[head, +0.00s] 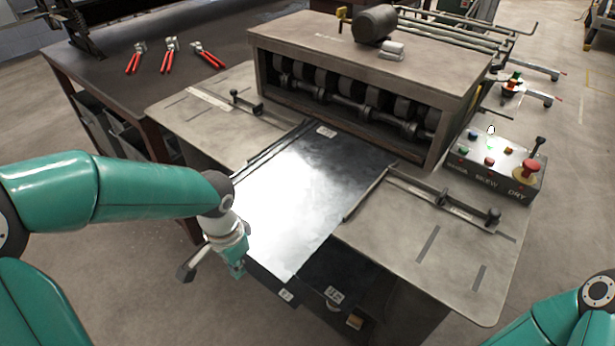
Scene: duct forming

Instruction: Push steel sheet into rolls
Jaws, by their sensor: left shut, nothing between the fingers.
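The shiny steel sheet (292,198) lies flat on the infeed table between two side guides. Its far end reaches the dark opening of the forming machine (440,92), where the rolls (345,108) sit in a row. Whether the far edge touches the rolls I cannot tell. My left gripper (236,266) is shut and empty, pointing down beside the sheet's near left corner; whether it touches the sheet is unclear. My right gripper is out of view; only part of my right arm shows at the lower right.
A control box (497,167) with coloured buttons and a red stop knob stands right of the machine. Grey side wings (430,245) with guide bars flank the sheet. Several red-handled pliers (170,55) lie on the dark bench (105,72) at the back left.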

